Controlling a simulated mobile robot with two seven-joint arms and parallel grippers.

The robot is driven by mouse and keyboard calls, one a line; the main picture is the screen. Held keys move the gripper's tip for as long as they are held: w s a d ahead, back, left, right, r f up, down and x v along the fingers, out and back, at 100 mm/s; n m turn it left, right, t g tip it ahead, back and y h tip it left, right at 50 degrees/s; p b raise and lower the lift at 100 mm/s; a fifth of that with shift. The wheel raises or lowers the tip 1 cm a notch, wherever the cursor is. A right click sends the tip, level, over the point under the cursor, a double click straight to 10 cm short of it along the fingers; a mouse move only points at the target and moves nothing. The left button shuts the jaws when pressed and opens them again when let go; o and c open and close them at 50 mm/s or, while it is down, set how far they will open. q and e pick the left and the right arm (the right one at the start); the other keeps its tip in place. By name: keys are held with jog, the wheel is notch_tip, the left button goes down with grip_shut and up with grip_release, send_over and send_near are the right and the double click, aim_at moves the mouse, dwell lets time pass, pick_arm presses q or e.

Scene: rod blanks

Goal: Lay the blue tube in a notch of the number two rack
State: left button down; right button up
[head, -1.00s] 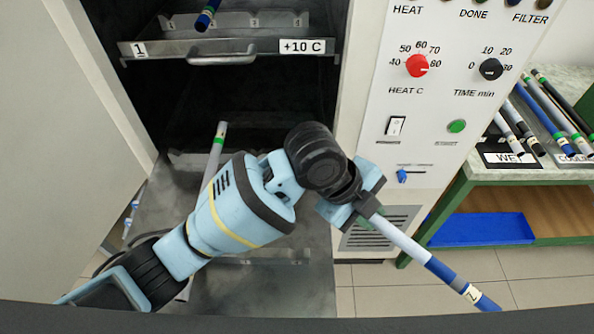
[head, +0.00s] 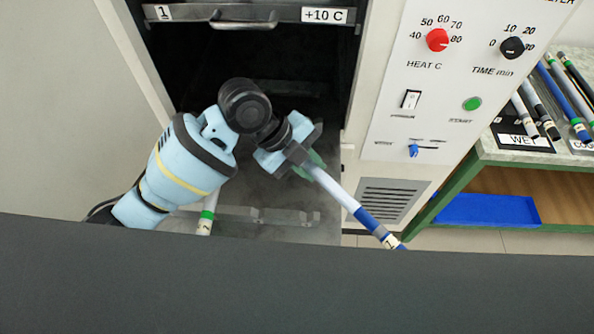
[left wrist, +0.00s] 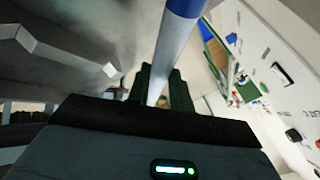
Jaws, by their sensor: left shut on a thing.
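My left gripper (head: 300,158) is shut on the blue tube (head: 335,187), a pale tube with a blue band and a label near its lower right end. The tube slants down to the right, in front of the oven's right edge. In the left wrist view the tube (left wrist: 176,45) runs up from between the fingers. A lower rack with a notched metal rail (head: 262,214) shows inside the oven; its number is not visible. A green-banded tube (head: 208,212) lies at its left, partly behind my arm. My right gripper is not in view.
Rack 1 (head: 235,14) is above, with a front handle. The control panel (head: 430,90) stands right of the oven opening. A bench (head: 560,150) with several tubes and a WET label is at far right, with a blue tray (head: 490,209) below.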

pick_arm(q)
jog(key=shift+w+a+f, duration=0.1)
jog(key=shift+w+a, duration=0.1)
jog(key=shift+a, duration=0.55)
jog(key=f, duration=0.1)
jog(key=a+f, duration=0.1)
jog(key=shift+w+f, duration=0.1)
jog(key=shift+f, duration=0.7)
jog(key=shift+f, duration=0.4)
jog(key=shift+f, duration=0.25)
jog(key=c, duration=1.3)
grip_release()
jog(key=shift+o, duration=0.2)
jog(key=shift+r, duration=0.1)
